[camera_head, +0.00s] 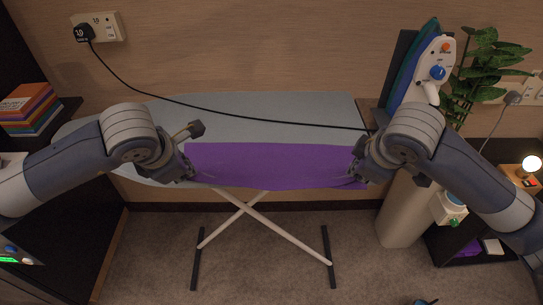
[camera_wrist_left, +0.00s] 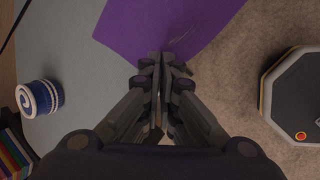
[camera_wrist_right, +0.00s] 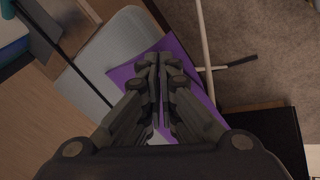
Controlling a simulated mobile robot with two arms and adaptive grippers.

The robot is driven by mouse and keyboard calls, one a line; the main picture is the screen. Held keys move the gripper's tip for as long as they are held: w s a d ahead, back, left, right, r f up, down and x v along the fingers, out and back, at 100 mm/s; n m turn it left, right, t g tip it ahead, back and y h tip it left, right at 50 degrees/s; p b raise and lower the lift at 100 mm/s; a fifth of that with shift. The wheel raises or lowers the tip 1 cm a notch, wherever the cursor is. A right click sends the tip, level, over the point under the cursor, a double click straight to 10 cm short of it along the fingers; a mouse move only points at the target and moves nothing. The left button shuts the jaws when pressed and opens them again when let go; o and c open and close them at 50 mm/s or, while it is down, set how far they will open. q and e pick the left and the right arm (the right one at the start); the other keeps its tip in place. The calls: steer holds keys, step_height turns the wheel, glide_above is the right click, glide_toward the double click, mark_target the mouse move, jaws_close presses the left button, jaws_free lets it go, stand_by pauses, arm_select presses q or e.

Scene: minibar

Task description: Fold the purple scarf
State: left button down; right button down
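The purple scarf (camera_head: 270,165) lies flat along the front edge of the grey ironing board (camera_head: 270,124). My left gripper (camera_head: 187,174) is at the scarf's left end, and its fingers are closed together on the scarf's edge; the scarf (camera_wrist_left: 165,28) shows small creases by the fingertips in the left wrist view. My right gripper (camera_head: 357,174) is at the right end with its fingers closed on the edge there; the scarf (camera_wrist_right: 122,74) spreads to both sides of the fingers in the right wrist view. The fabric between the fingertips is hidden.
A black cable (camera_head: 230,110) runs from the wall socket across the board. An iron (camera_head: 435,68) stands upright at the back right near a plant (camera_head: 484,65). A stack of books (camera_head: 29,108) is at the left. A blue and white round object (camera_wrist_left: 40,97) is on the board's left part.

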arm_select(q)
steer(key=shift+s+f, duration=0.1)
steer(key=shift+f, duration=0.05)
arm_select(e)
steer(key=shift+s+f, duration=0.1)
steer(key=shift+f, duration=0.1)
arm_select(q)
steer(key=c, duration=1.5)
jaws_free()
arm_select(e)
steer(key=c, duration=1.5)
jaws_free()
steer(key=shift+r, duration=0.1)
